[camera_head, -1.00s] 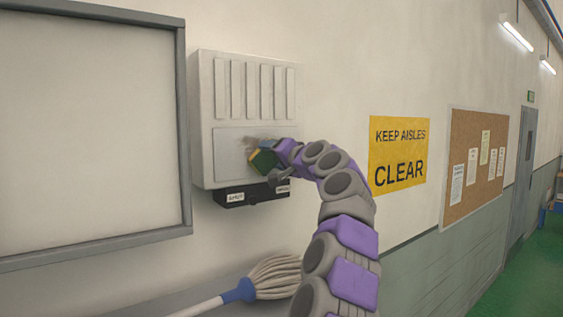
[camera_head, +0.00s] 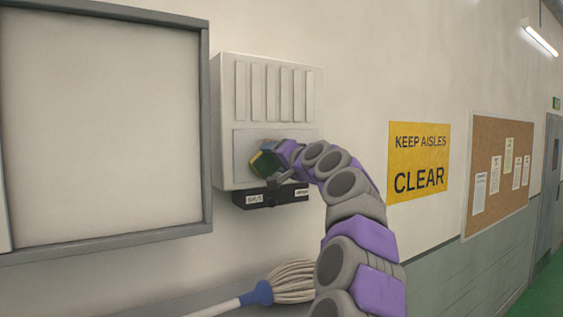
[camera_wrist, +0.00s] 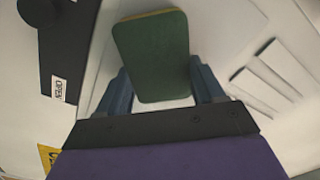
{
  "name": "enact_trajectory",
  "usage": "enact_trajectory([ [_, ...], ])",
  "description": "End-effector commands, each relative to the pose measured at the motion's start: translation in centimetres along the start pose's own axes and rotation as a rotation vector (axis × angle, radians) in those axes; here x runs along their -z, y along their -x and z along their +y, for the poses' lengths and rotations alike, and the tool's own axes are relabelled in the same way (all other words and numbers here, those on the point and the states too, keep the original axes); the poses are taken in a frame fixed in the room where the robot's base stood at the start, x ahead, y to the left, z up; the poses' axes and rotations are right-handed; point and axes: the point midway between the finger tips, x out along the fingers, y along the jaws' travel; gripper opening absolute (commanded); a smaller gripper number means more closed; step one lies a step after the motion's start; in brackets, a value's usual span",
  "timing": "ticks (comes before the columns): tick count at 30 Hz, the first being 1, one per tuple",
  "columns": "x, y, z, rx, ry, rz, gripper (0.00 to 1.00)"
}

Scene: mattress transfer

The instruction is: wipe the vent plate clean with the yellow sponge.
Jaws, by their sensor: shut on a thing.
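The vent plate (camera_head: 244,143) is a grey panel on the front of a white wall box, below a row of upright slats. My gripper (camera_head: 282,158) is shut on the sponge (camera_head: 264,163), which shows a green face and a yellow side. The sponge is in front of the plate's left half; I cannot tell whether it touches. In the wrist view the green face of the sponge (camera_wrist: 152,55) sits between the two fingers, its yellow edge showing at the top. My gripper and arm hide the plate's right part, so any dirt there is hidden.
A black strip (camera_head: 270,197) with white labels sits under the box (camera_head: 226,120). A grey-framed board (camera_head: 207,130) hangs close on the left. A mop (camera_head: 290,282) lies below. A yellow sign (camera_head: 419,160) and a corkboard (camera_head: 500,170) hang to the right.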

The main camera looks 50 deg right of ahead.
Motion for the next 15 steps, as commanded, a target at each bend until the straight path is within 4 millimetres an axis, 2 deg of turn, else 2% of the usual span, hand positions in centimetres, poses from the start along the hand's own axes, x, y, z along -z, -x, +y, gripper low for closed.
enact_trajectory([
  [7,-1.9,-0.1,-1.4,0.000,0.002,-0.006,0.43],
  [15,-1.9,-0.1,-2.1,0.000,0.001,-0.002,0.43],
])
